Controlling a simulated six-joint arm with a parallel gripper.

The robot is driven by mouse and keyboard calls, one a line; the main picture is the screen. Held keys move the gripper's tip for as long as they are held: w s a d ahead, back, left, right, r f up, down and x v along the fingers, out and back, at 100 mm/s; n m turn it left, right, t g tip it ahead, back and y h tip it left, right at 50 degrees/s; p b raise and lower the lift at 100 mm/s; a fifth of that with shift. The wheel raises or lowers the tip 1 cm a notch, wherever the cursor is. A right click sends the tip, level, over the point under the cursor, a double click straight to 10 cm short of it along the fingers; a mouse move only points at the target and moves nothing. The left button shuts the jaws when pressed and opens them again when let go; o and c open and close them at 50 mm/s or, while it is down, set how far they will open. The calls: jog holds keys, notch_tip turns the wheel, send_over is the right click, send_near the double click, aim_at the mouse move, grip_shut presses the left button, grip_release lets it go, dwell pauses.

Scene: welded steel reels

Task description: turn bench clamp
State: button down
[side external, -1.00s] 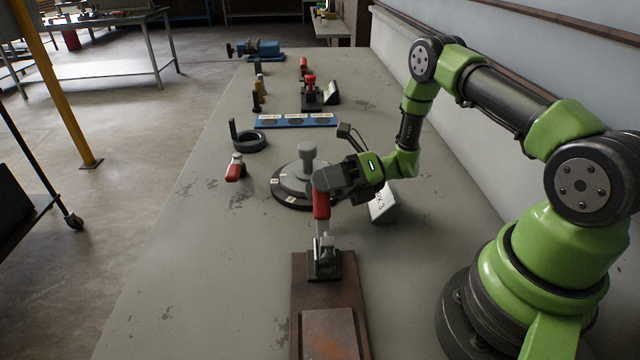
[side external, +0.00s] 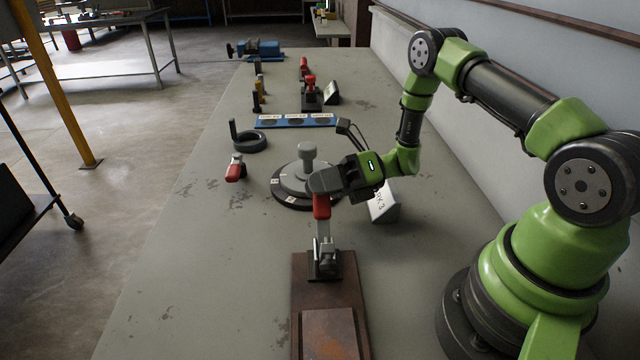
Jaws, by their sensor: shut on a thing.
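The bench clamp (side external: 324,258) stands on the far end of a rusty brown plate at the near middle of the bench. Its red-handled lever (side external: 322,207) points upward. My gripper (side external: 326,181) is shut on the top of the red handle, reaching in from the right. The gripper's fingers hide the handle's upper end.
A round grey reel (side external: 296,184) with a knob lies just behind the clamp. A white sign block (side external: 384,204) stands to the right. A small red-handled clamp (side external: 236,170) and a dark handwheel (side external: 249,141) lie left. The bench (side external: 190,270) is bare at front left.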

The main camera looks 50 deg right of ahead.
aim_at(322, 205)
jog(key=shift+s+a+r+n+h, duration=0.2)
jog(key=shift+s+a+r+n, duration=0.1)
jog(key=shift+r+n, duration=0.15)
jog(key=shift+s+a+r+n+h, duration=0.25)
jog(key=shift+r+n, duration=0.1)
jog(key=shift+n, duration=0.2)
jog(key=shift+s+a+r+n+h, duration=0.35)
jog(key=shift+s+a+r+n, duration=0.35)
jog(key=shift+n, duration=0.4)
jog(key=shift+s+a+r+n+h, duration=0.2)
jog(key=shift+s+a+n+h, duration=0.1)
jog(key=shift+s+a+n, duration=0.25)
jog(key=shift+s+a+r+n+h, duration=0.15)
jog(key=shift+s+a+n+h, duration=0.25)
jog(key=shift+n, duration=0.25)
jog(key=shift+s+a+r+n+h, duration=0.1)
jog(key=shift+s+a+n+h, duration=0.3)
jog(key=shift+s+a+n, duration=0.35)
jog(key=c, duration=0.9)
grip_release()
jog(key=shift+d, duration=0.1)
